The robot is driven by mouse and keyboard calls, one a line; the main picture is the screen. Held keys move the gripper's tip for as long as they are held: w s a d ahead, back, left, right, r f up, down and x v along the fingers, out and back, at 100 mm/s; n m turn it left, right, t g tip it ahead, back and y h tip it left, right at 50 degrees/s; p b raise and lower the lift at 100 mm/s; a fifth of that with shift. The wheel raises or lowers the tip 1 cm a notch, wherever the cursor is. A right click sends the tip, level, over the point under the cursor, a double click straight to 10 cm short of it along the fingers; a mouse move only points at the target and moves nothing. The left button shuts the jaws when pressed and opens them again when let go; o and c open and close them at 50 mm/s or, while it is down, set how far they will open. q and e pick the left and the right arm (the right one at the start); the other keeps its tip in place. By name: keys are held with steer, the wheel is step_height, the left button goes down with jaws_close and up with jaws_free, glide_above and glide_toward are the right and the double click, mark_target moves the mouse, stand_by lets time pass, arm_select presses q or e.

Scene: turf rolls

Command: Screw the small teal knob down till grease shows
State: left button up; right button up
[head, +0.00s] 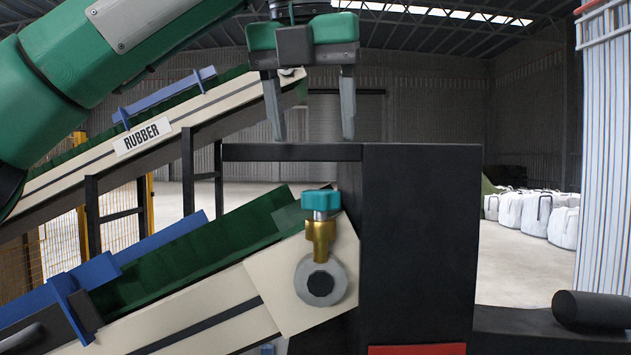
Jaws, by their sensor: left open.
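The small teal knob (321,200) sits upright on a brass fitting (320,238) above a round grey bearing housing (321,281) at the upper end of the lower conveyor. A short silvery stem shows between the knob and the brass. No grease is visible around it. My left gripper (312,135) points down above the knob, with its two fingers apart and nothing between them. The fingertips are clear of the knob, with a gap below them. My right gripper is not in the picture.
The lower conveyor (200,325) slopes down left; the upper conveyor, labelled RUBBER (143,137), runs behind. A dark roller (590,309) is at lower right. White bulk bags (525,210) stand far back right.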

mark_target(320, 190)
arm_select(q)
steer(key=p+x, duration=0.1)
steer(key=x, duration=0.3)
steer(key=shift+w+f, duration=0.15)
steer(key=p+x, duration=0.1)
steer(key=x, duration=0.2)
steer(key=shift+d, duration=0.1)
steer(key=shift+f, duration=0.4)
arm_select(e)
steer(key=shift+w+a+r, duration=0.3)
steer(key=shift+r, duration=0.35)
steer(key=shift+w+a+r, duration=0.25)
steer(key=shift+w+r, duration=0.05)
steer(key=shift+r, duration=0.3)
arm_select(q)
steer(key=shift+c, duration=0.2)
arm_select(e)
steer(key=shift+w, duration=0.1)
arm_select(q)
steer(key=c, duration=0.9)
steer(key=shift+c, duration=0.2)
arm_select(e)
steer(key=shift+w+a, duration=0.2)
